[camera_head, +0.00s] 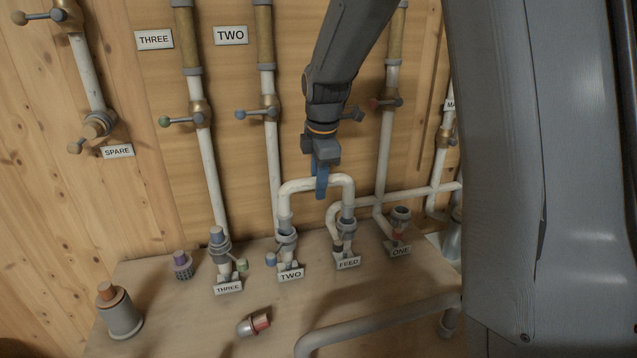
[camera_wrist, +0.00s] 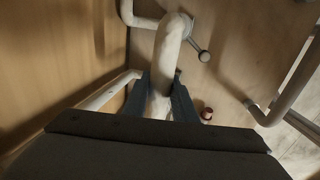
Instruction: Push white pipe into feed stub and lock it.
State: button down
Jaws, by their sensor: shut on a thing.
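The white pipe (camera_head: 298,184) is a U-shaped bend, legs down, spanning the stubs labelled TWO and FEED. Its right leg comes down at the feed stub (camera_head: 347,228), its left leg at the TWO stub (camera_head: 287,242). I cannot tell how deep either end sits. The feed stub has a small dark-ended lever (camera_head: 336,246); its lock state is unclear. My gripper (camera_head: 322,184) is shut on the top span of the pipe from above. In the wrist view the pipe (camera_wrist: 170,50) runs between the fingers (camera_wrist: 162,103), with a lever (camera_wrist: 204,56) beyond it.
A grey pipe (camera_head: 380,314) crosses the front. Wall pipes stand behind.

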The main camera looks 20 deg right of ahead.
jog(key=shift+f+b, duration=0.95)
jog(key=shift+f, duration=1.25)
jog(key=c, duration=1.4)
grip_release()
jog(key=shift+r, duration=0.1)
jog(key=shift+s+r+b, duration=0.25)
jog(key=shift+r+b, duration=0.15)
jog(key=shift+r, duration=0.85)
jog(key=shift+s+r+b, duration=0.25)
jog(key=shift+r+b, duration=0.15)
jog(key=shift+r, duration=0.85)
jog(key=shift+s+r+b, duration=0.25)
jog(key=shift+r+b, duration=0.15)
jog(key=shift+r, duration=0.85)
